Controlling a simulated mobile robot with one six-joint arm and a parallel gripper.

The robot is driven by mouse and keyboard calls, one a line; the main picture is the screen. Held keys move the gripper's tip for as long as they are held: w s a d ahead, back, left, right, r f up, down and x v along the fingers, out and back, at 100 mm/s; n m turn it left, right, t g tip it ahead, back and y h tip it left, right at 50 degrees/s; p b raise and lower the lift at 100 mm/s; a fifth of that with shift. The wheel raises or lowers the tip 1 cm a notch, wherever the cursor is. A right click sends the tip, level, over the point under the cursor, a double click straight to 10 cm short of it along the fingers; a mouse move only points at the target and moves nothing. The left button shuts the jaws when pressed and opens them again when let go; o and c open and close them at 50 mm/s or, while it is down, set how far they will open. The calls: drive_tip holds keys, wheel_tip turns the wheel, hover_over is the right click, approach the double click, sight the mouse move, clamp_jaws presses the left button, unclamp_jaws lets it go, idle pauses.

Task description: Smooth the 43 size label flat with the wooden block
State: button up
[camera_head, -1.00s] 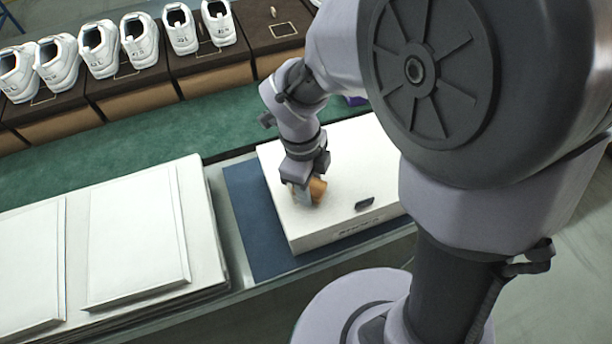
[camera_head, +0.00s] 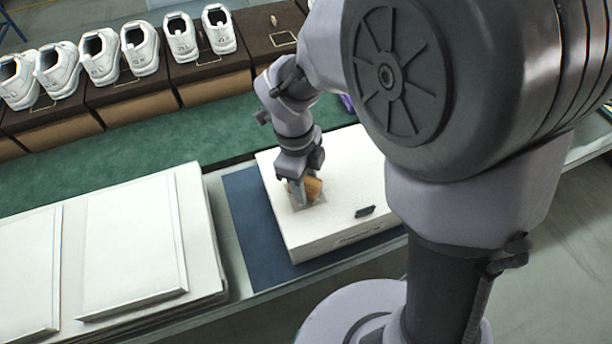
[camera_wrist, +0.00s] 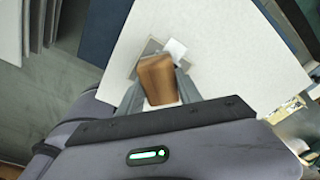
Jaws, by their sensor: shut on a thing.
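My gripper (camera_head: 305,188) is shut on the wooden block (camera_head: 314,186), low over the white shoe box lid (camera_head: 350,165). The wrist view shows the block (camera_wrist: 157,78) between the two fingers of the gripper (camera_wrist: 160,92). A grey patch (camera_wrist: 150,47) lies on the lid at the block's far end, and it also shows in the head view (camera_head: 300,207). A small white square (camera_wrist: 175,48), probably the size label, overlaps this patch just beyond the block. No number can be read on it. Whether the block touches it cannot be told.
The box stands on a blue mat (camera_head: 245,215). A small dark object (camera_head: 365,211) lies near the lid's front edge. Flat white panels (camera_head: 130,245) lie to the left. White shoes (camera_head: 100,55) stand on brown boxes behind the green strip (camera_head: 120,155).

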drive_tip(key=shift+r+p, duration=1.95)
drive_tip(key=shift+r, duration=1)
wheel_tip(320, 180, up, 3)
drive_tip(key=shift+r+p, duration=0.1)
drive_tip(key=shift+p, duration=0.95)
drive_tip(key=shift+d, duration=0.1)
